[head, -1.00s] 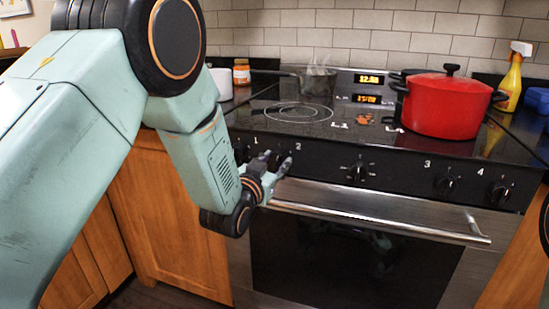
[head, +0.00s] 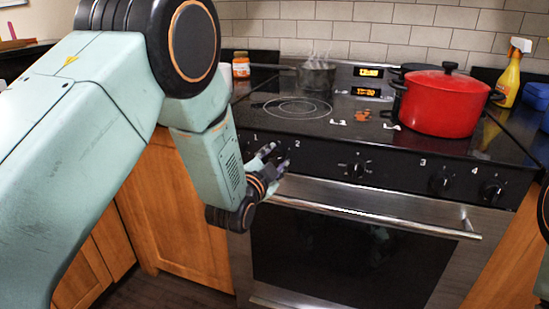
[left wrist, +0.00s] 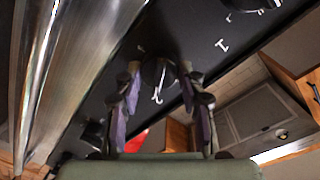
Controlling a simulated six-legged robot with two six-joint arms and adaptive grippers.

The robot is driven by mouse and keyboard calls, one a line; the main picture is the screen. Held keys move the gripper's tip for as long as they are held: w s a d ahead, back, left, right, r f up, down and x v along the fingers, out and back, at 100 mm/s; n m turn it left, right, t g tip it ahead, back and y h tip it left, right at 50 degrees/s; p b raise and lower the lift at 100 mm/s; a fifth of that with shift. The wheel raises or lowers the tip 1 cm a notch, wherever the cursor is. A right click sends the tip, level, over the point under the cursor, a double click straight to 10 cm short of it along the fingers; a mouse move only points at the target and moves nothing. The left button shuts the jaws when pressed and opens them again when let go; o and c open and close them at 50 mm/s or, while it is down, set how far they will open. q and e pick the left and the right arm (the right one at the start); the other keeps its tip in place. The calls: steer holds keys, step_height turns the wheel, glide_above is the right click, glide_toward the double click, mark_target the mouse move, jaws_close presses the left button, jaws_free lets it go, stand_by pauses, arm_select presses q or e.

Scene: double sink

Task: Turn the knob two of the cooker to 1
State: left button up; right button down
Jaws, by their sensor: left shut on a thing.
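The cooker (head: 330,262) has a black front panel with knobs marked 1 to 4. My left gripper (head: 276,156) is at the panel just below the printed 2. In the left wrist view its two fingers (left wrist: 159,80) stand on either side of the round black knob two (left wrist: 157,72), shut on it. The label 2 shows beside this knob. In the head view the fingers largely hide knob two. Its exact pointer angle is hard to read.
The oven handle (head: 375,212) sticks out below the knobs. A centre knob (head: 356,168), knob three (head: 440,181) and knob four (head: 491,191) are to the right. A red pot (head: 440,105) and a steaming pan (head: 316,77) stand on the hob.

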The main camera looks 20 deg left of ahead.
stand_by(0.5)
arm_select(q)
steer(key=o, duration=1.2)
steer(key=shift+c, duration=0.2)
steer(key=s, duration=1.2)
steer(key=shift+a+r, duration=0.35)
steer(key=shift+a, duration=0.05)
